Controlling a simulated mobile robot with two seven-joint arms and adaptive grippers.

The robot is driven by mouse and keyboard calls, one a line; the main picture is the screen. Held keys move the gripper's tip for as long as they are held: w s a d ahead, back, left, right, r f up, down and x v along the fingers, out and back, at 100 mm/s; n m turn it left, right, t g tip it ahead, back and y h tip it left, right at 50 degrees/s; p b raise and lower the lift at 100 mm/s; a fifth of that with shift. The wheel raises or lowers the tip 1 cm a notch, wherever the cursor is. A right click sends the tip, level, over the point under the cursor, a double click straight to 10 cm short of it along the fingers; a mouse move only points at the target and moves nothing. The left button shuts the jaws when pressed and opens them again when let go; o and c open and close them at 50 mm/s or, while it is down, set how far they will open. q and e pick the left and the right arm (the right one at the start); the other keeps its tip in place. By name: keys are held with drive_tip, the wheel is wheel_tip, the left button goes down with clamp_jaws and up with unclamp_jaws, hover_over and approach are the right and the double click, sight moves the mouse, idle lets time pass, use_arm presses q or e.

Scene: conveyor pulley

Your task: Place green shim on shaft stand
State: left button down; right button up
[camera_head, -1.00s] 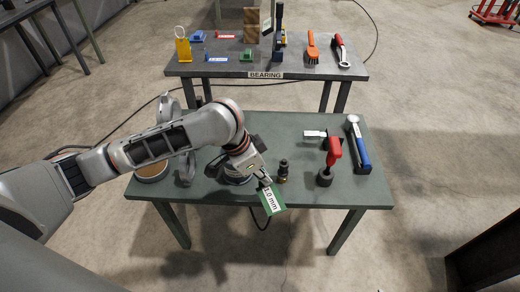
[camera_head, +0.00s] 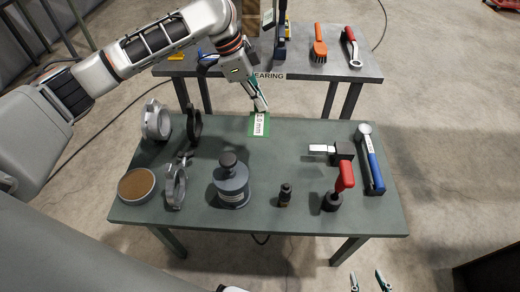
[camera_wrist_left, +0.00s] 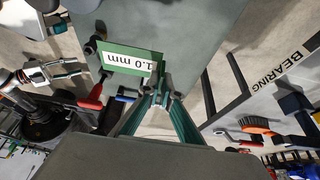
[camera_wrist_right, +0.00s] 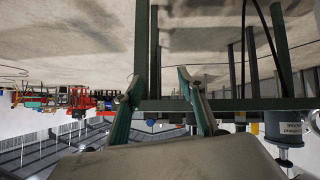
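The green shim (camera_head: 259,124), with a white 1.0 mm label, shows beyond the far middle of the front table in the head view. My left gripper (camera_head: 261,107) is shut on its edge. The left wrist view shows the shim (camera_wrist_left: 128,58) between the fingertips (camera_wrist_left: 160,92), with its label upside down. My right gripper (camera_head: 370,282) is at the bottom of the head view, short of the front table. Its fingers are apart and empty in the right wrist view (camera_wrist_right: 160,84). A dark blue upright (camera_head: 280,38) stands on the rear table; I cannot tell if it is the shaft stand.
The front table (camera_head: 300,215) holds several metal rings (camera_head: 157,120), a tin (camera_head: 136,184), a grey bottle (camera_head: 231,182), a small dark bottle (camera_head: 285,194), a red-handled tool (camera_head: 345,177) and a blue-handled wrench (camera_head: 371,160). The rear table (camera_head: 300,64) carries an orange brush (camera_head: 319,42).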

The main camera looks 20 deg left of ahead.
sight(257, 112)
use_arm(q)
drive_tip(key=f, duration=0.2)
drive_tip(key=f+b, duration=0.1)
drive_tip(key=f, duration=0.2)
drive_tip(key=shift+s+f, duration=0.25)
drive_tip(key=shift+f, duration=0.05)
wheel_tip(257, 112, down, 8)
drive_tip(key=b, duration=0.3)
drive_tip(key=shift+w+r, duration=0.15)
wheel_tip(257, 112, down, 5)
drive_tip(key=shift+r+b, duration=0.15)
drive_tip(key=shift+b, duration=0.7)
drive_tip(key=shift+f, duration=0.45)
drive_tip(key=c, duration=2.4)
unclamp_jaws()
drive_tip(key=shift+o, duration=0.6)
use_arm(e)
drive_tip(key=shift+w+a+f+y, duration=0.3)
drive_tip(key=shift+w+a+f, duration=0.15)
drive_tip(key=shift+a, duration=0.3)
